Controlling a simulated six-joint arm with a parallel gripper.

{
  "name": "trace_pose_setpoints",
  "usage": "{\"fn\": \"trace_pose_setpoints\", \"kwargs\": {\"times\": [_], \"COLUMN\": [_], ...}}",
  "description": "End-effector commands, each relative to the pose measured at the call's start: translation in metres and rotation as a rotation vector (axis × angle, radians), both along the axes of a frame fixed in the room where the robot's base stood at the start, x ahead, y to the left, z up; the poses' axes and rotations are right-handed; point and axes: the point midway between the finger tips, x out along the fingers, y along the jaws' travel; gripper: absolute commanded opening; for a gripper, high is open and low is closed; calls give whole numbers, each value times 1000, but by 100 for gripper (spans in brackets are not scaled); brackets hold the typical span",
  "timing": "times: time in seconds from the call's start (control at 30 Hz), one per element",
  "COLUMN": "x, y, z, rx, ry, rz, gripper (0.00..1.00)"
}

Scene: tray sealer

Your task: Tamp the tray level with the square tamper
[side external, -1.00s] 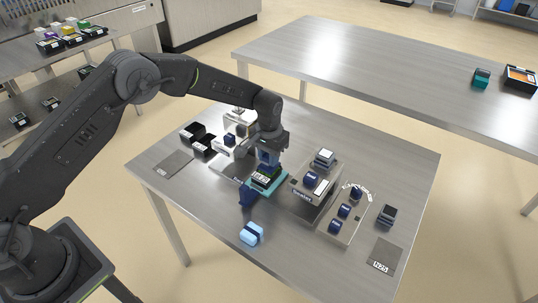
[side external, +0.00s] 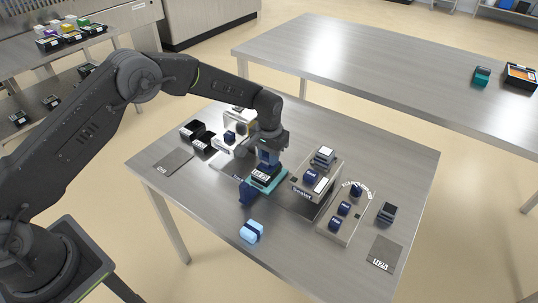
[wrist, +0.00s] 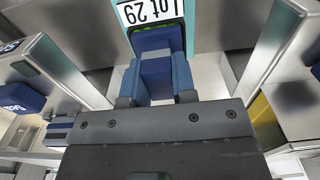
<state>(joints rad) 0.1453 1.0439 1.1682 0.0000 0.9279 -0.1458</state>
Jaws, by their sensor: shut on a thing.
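My gripper (side external: 268,158) is shut on the blue handle of the square tamper; in the wrist view the handle (wrist: 157,75) sits between my two blue fingers. The tamper is upright over the tray (side external: 262,177), which sits in a teal holder (side external: 281,182) on the steel table. The tray has a white label (wrist: 150,10) reading "Lot 29" in the wrist view, with a green edge by the tamper. The tamper's underside is hidden, so I cannot tell whether it touches the contents.
The sealer (side external: 318,190) stands close to the right of the tray. A rack with blue knobs (side external: 343,209) is further right. A light blue item (side external: 251,231) lies in front. Black trays (side external: 192,130) stand at the back left.

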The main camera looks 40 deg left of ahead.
Motion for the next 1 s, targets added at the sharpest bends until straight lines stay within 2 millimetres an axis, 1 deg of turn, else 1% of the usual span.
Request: {"fn": "trace_pose_setpoints", "kwargs": {"times": [0.17, 0.27, 1.0], "x": [0, 0, 0], "y": [0, 0, 0], "z": [-1, 3, 61], "rx": [1, 0, 0], "ry": [1, 0, -2], "rz": [0, 0, 0], "gripper": [0, 0, 0]}}
